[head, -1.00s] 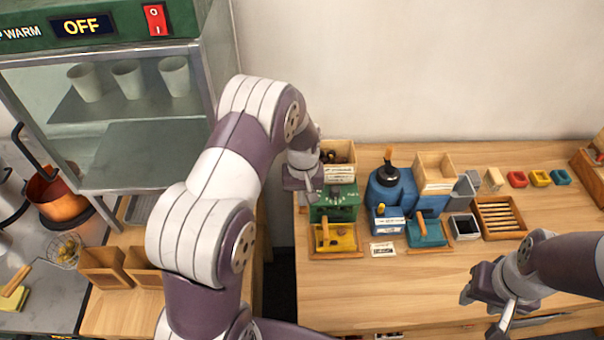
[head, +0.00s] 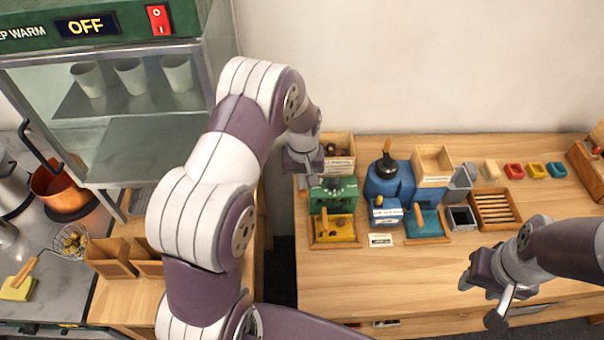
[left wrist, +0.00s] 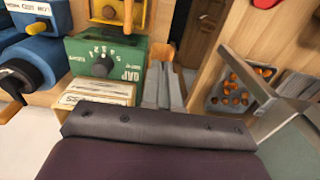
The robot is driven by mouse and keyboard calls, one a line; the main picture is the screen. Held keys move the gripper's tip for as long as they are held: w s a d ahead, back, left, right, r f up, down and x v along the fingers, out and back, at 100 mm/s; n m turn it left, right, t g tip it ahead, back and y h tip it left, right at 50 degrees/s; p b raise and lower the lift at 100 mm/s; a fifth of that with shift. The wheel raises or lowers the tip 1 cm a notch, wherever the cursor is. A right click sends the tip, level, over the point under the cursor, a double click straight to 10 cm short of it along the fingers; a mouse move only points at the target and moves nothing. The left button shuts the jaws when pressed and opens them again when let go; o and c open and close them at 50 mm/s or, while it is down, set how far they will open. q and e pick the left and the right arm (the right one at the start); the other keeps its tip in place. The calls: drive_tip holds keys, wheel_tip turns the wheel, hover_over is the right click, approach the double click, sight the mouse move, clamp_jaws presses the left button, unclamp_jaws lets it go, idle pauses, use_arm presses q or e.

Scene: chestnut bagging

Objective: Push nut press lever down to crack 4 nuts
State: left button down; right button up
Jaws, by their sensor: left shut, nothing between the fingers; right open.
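The green press (head: 338,192) stands near the left end of the table, with a yellow tray (head: 335,229) in front of it. In the left wrist view its green body (left wrist: 107,66) shows a black dial and a "GAP" label. My left gripper (head: 314,181) is shut and empty, at the green press's left side in the head view. Its fingers (left wrist: 163,88) also show in the left wrist view, beside the green body. I cannot make out the press lever or whether the fingers touch it. My right gripper (head: 466,284) is open over the table's front right.
A wooden bin (head: 339,145) with brown nuts stands behind the press. A blue machine (head: 392,181) stands to its right, then a slatted wooden tray (head: 494,211). The warming cabinet (head: 130,120) is at left. The table's front middle is clear.

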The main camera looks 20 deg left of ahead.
use_arm(q)
drive_tip(key=shift+f, duration=0.65)
